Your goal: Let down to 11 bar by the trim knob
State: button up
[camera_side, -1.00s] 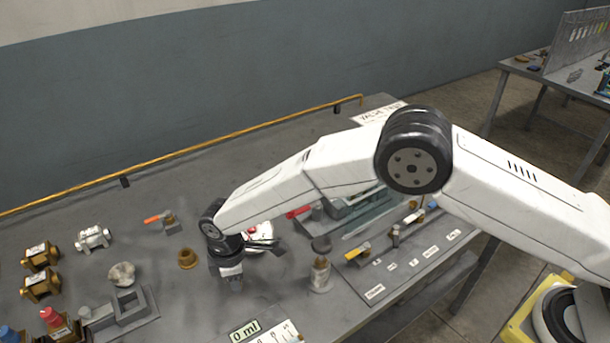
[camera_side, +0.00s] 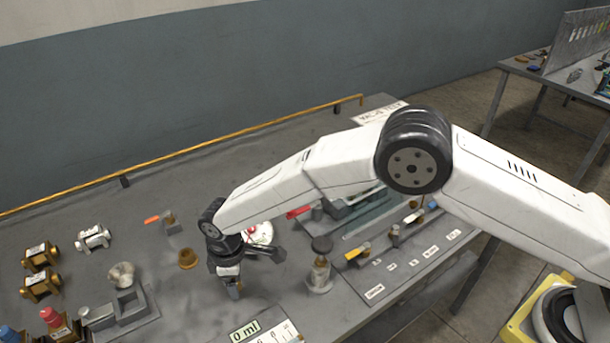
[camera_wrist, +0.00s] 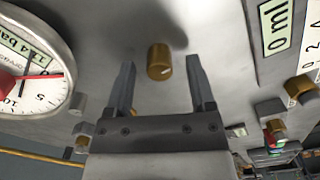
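A brass knob (camera_wrist: 159,62) with a pale mark on its edge stands on the grey bench in the wrist view. My gripper (camera_wrist: 161,75) is open, with one finger on each side of the knob and a visible gap on both sides. A round white gauge (camera_wrist: 30,62) with a red needle is cut off at the left edge; its readout ends in "4 bar", with the front digits hard to read. In the side view my gripper (camera_side: 230,284) points down at the bench, and the gauge (camera_side: 262,233) is partly hidden behind it. I cannot make out the knob clearly there.
A "0 ml" sign (camera_side: 244,331) lies near the front edge. A capped bottle (camera_side: 320,272) stands right of my gripper, and a brass cup (camera_side: 188,259) left of it. Brass valves (camera_side: 40,270) and a grey fixture (camera_side: 125,310) are further left.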

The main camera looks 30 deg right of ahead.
jog(key=shift+r, duration=3.9)
